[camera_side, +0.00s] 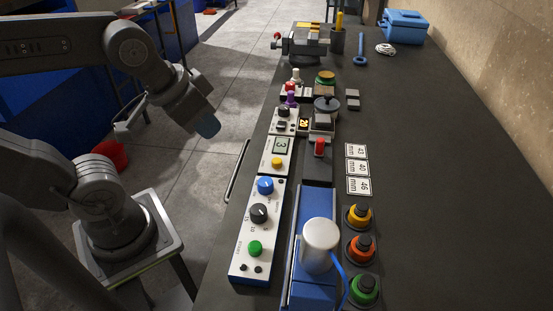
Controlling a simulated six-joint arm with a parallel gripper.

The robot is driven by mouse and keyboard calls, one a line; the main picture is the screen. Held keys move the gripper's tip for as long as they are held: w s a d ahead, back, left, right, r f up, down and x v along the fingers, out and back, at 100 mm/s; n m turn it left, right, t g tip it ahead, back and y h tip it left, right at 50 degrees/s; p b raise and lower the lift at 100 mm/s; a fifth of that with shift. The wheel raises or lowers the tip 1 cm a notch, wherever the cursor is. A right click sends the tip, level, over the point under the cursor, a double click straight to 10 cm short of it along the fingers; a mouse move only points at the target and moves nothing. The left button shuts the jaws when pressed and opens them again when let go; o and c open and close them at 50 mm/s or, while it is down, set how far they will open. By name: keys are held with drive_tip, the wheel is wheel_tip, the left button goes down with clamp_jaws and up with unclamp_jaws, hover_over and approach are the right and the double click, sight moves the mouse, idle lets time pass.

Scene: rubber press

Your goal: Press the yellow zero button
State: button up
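The yellow button (277,162) sits on a white panel on the bench, just in front of a small green display (281,146) that reads what looks like 3. Nothing covers the button. My gripper (208,128) hangs in the air to the left of the bench, over the floor in the picture, clearly apart from the button. Its end looks bluish and points down and to the right. The fingers cannot be made out, so whether they are open or shut is unclear.
A blue knob (265,186), a black dial (259,213) and a green button (255,248) share the panel row. A grey cylinder (319,245) stands on a blue press to the right. A rail (238,170) runs along the bench's left edge. Number cards (358,168) lie beyond.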

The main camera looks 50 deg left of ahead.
clamp_jaws()
idle(1.1)
drive_tip(key=w+a+r+m+t+y, duration=0.1)
drive_tip(key=w+a+m+t+y, duration=0.15)
drive_tip(key=w+m, duration=0.45)
drive_tip(key=w+a+r+m+t+y, duration=0.1)
drive_tip(key=w+a+r+m+t, duration=0.1)
drive_tip(key=w+a+m+t, duration=0.3)
drive_tip(key=w+d+f+m+g+h, duration=0.2)
drive_tip(key=f+m+h, duration=0.2)
drive_tip(key=m, duration=0.7)
drive_tip(key=w+d+f+m+g+h, duration=0.2)
drive_tip(key=d+f+m+g+h, duration=0.1)
drive_tip(key=m, duration=0.7)
drive_tip(key=shift+d+f+m+h, duration=0.15)
drive_tip(key=shift+f+m+h, duration=0.25)
drive_tip(key=shift+f+h, duration=0.35)
